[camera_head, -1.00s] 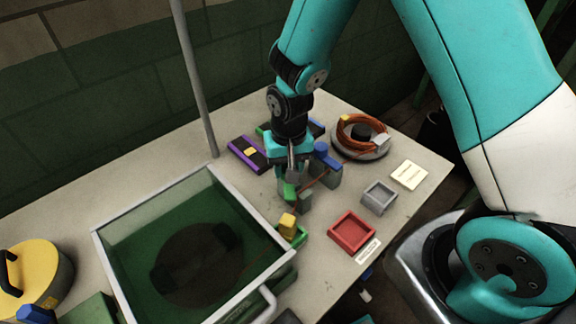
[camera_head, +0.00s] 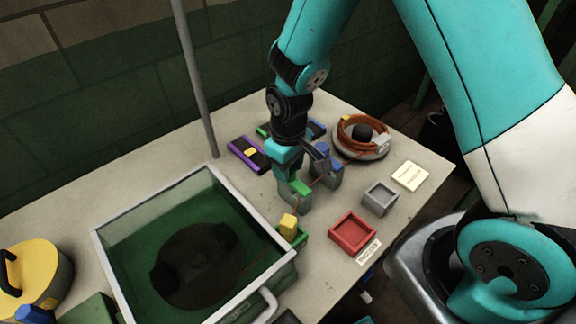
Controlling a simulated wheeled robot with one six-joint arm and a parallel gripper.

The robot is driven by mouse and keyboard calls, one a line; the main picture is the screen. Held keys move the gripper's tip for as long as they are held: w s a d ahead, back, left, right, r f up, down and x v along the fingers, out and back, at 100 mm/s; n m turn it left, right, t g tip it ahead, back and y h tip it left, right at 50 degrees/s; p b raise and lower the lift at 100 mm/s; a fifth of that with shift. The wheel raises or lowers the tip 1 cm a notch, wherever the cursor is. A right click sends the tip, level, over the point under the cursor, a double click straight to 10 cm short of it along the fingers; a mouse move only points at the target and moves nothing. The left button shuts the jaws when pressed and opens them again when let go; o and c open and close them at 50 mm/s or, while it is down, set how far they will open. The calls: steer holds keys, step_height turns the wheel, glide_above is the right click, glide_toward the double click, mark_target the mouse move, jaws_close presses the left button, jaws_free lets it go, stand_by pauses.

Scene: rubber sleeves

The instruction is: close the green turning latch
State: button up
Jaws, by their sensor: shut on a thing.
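The green turning latch (camera_head: 298,188) sits on top of a small grey block (camera_head: 300,203) in the middle of the table. My gripper (camera_head: 291,178) points down from above and is shut on the green latch; its fingers hide part of it. A blue latch part (camera_head: 322,148) tops a second grey block (camera_head: 329,178), behind and right of the green one. A thin brown-orange strip runs between the two blocks, partly hidden by the gripper. Whether the latch lies fully across its block is too small to tell.
A glass-walled box (camera_head: 215,256) stands front left. A red tray (camera_head: 352,233), a grey tray (camera_head: 380,198) and an orange cable coil (camera_head: 362,133) are on the right. A yellow block (camera_head: 288,226) on a green base stands close in front. A purple-edged tray (camera_head: 249,154) lies behind.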

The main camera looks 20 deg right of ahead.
steer(key=shift+w+a+r, duration=0.1)
steer(key=shift+w, duration=0.05)
steer(key=o, duration=0.9)
steer(key=r+b, duration=0.1)
steer(key=r, duration=1.6)
steer(key=shift+d+r+b, duration=0.2)
steer(key=shift+b, duration=0.1)
